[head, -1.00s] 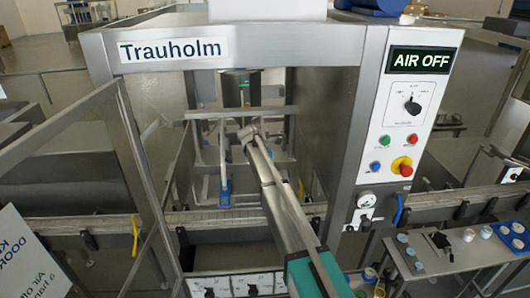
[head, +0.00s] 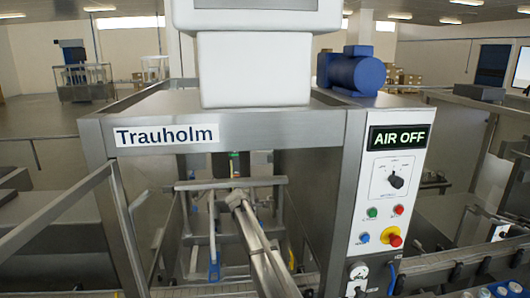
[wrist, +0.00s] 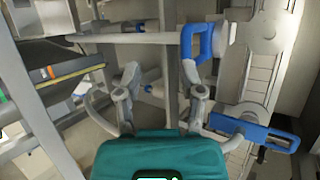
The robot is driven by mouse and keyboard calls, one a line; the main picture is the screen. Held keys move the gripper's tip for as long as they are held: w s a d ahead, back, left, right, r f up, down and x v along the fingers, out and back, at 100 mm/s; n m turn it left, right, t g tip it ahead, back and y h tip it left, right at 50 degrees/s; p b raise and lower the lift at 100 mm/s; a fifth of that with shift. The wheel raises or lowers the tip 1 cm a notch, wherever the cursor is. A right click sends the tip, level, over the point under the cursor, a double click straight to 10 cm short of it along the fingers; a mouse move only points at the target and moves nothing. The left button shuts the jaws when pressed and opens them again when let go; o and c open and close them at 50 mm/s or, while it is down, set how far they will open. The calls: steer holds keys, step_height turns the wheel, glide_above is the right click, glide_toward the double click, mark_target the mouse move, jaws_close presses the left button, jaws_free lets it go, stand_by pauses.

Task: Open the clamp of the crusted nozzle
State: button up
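My gripper (head: 238,197) reaches in through the open front of the filling machine, below its front beam. In the wrist view my gripper (wrist: 164,82) has its two grey fingers spread apart, with a grey upright bar showing between them and nothing held. A second, longer blue handle (wrist: 262,132) lies lower right.
Grey rails (wrist: 130,38) and uprights stand close around my fingers. The machine's frame posts (head: 340,190) flank the opening. The control panel (head: 390,195) at right reads AIR OFF. An open door frame (head: 60,215) stands at left.

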steer(key=shift+d+r+p, duration=0.1)
steer(key=shift+r+p, duration=0.2)
steer(key=shift+r, duration=0.25)
steer(key=shift+s+d+f, duration=0.1)
steer(key=shift+d+f, duration=0.05)
steer(key=shift+f, duration=0.1)
steer(key=s+d+f+m+g+b, duration=0.1)
steer(key=s+d+f+m+b, duration=0.3)
steer(key=s, duration=0.4)
steer(key=s+d+f+m+g+y+b, duration=0.1)
steer(key=s+d+f+m+g+b, duration=0.1)
steer(key=s+d+f+b, duration=0.35)
steer(key=s+d+f+m+g+b, duration=0.1)
steer(key=s+d+f+m+b, duration=0.2)
steer(key=s+d+f, duration=0.45)
steer(key=s+d+f+m+g+y+b, duration=0.1)
steer(key=s+f+m+b, duration=0.2)
steer(key=s, duration=0.6)
steer(key=s+d+f+m+g+y+b, duration=0.1)
steer(key=s+d+f+m+b, duration=0.1)
steer(key=s, duration=0.7)
steer(key=s+d+f+m+g+b, duration=0.1)
steer(key=s+d+f+m+b, duration=0.1)
steer(key=s, duration=0.7)
step_height(320, 180, down, 3)
steer(key=m+b, duration=0.1)
steer(key=b, duration=0.2)
steer(key=shift+m+y, duration=0.4)
